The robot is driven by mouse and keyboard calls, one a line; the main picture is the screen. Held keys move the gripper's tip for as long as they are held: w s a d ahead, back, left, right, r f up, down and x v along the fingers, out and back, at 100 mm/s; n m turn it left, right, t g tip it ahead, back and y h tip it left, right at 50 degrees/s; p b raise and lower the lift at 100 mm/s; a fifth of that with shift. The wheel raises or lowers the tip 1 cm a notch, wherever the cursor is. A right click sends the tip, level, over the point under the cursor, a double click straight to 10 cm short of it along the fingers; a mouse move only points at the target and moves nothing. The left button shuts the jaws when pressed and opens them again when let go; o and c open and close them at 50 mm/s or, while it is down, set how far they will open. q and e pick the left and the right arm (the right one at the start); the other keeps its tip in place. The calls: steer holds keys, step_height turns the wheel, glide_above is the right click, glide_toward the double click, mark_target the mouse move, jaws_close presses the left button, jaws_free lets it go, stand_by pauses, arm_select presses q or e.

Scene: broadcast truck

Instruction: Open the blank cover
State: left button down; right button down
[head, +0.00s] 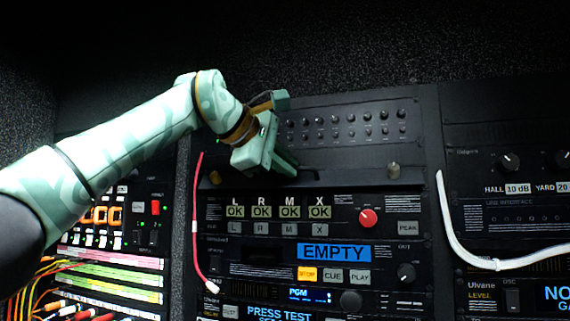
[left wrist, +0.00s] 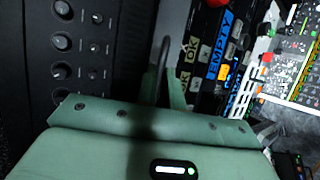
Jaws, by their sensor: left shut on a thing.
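The blank cover (head: 345,169) is a plain dark panel across the middle rack, below a row of small knobs and above the OK tiles. My left gripper (head: 287,165) reaches in from the upper left and is at the cover's middle, shut on a thin dark handle. In the left wrist view the handle (left wrist: 161,62) shows as a black curved bar between the fingers. The gripper hides part of the cover. My right gripper is not in view.
Below the cover are a panel with a red knob (head: 368,217) and a blue EMPTY display (head: 334,253). A red cable (head: 195,220) hangs at the left and a white cable (head: 455,235) at the right. The knob panel (head: 345,120) sits directly above.

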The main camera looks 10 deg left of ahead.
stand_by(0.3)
arm_select(q)
steer(key=c, duration=1.5)
jaws_free()
steer(key=b+v, duration=0.2)
steer(key=v, duration=1.4)
steer(key=shift+s, duration=0.1)
